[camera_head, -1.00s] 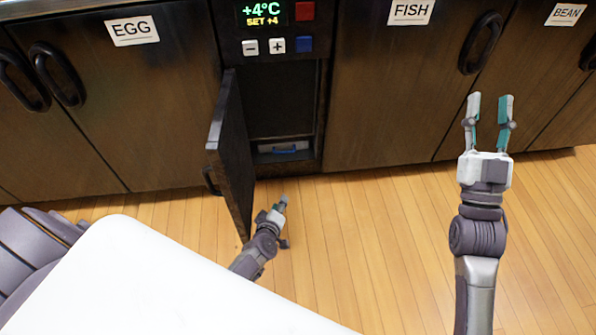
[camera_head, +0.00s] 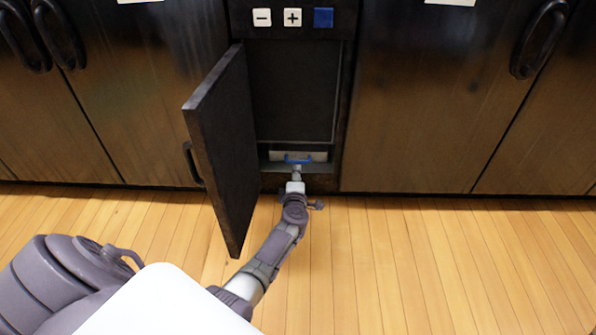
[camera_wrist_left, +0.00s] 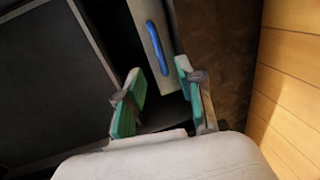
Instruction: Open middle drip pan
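The middle drip pan (camera_head: 320,156) is a pale, low tray with a blue handle (camera_head: 298,158), at the bottom of the open middle compartment. My left gripper (camera_head: 296,170) is low in front of the pan, close to the handle. In the left wrist view the pan's pale front (camera_wrist_left: 142,12) and its blue handle (camera_wrist_left: 157,47) lie just beyond the fingertips. My left gripper (camera_wrist_left: 160,70) is open there, its green-padded fingers apart with nothing between them. Whether a fingertip touches the pan, I cannot tell. My right gripper is not in view.
The dark compartment door (camera_head: 222,150) stands open left of my left forearm. A panel with minus, plus and blue buttons (camera_head: 323,18) sits above the compartment. Closed cabinets flank it. A white surface (camera_head: 165,305) fills the bottom left. The wooden floor (camera_head: 430,270) at right is clear.

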